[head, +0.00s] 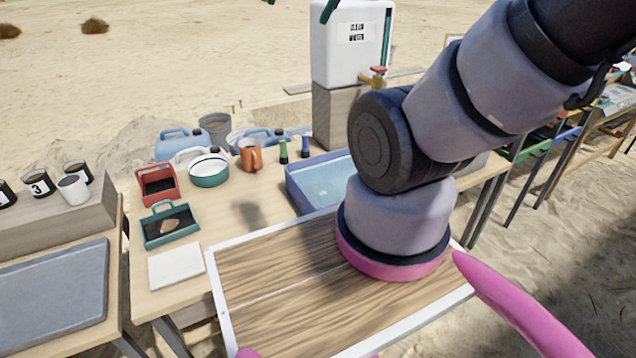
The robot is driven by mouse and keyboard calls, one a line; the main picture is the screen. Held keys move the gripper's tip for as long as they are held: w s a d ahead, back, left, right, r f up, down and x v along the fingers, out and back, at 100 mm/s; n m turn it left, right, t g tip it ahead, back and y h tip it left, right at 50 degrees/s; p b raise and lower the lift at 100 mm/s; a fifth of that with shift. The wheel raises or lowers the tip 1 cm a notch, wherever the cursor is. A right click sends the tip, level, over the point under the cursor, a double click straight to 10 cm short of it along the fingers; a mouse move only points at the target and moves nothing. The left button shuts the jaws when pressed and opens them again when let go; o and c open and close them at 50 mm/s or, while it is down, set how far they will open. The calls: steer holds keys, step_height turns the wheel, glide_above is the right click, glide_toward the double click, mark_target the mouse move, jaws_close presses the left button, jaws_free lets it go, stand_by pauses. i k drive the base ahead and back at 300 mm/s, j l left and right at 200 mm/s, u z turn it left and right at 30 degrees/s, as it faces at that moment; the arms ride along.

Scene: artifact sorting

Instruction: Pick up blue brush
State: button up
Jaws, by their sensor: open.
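The blue brush (305,147) is a small, slim upright thing with a dark blue body. It stands at the back of the light wooden table, behind the blue tray's left back corner. A similar green one (283,151) with an orange-red top stands just to its left. At the top edge of the head view, two teal fingertips of my gripper (300,6) show, spread apart with nothing seen between them. The rest of the gripper is out of frame. In the picture the fingertips are well above the blue brush and apart from it.
A blue wash tray (290,187) is partly hidden by my arm. An orange mug (250,154), a teal-and-white pot (209,170), a red caddy (157,184) and a teal caddy (170,226) stand to the left. A white water tank (345,60) stands behind on a block.

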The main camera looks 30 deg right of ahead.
mark_target(305, 149)
steer(key=l, duration=0.55)
steer(key=i+l, duration=0.1)
steer(key=l, duration=0.45)
steer(key=i+l, duration=0.2)
steer(key=l, duration=0.2)
steer(key=j+u, duration=0.05)
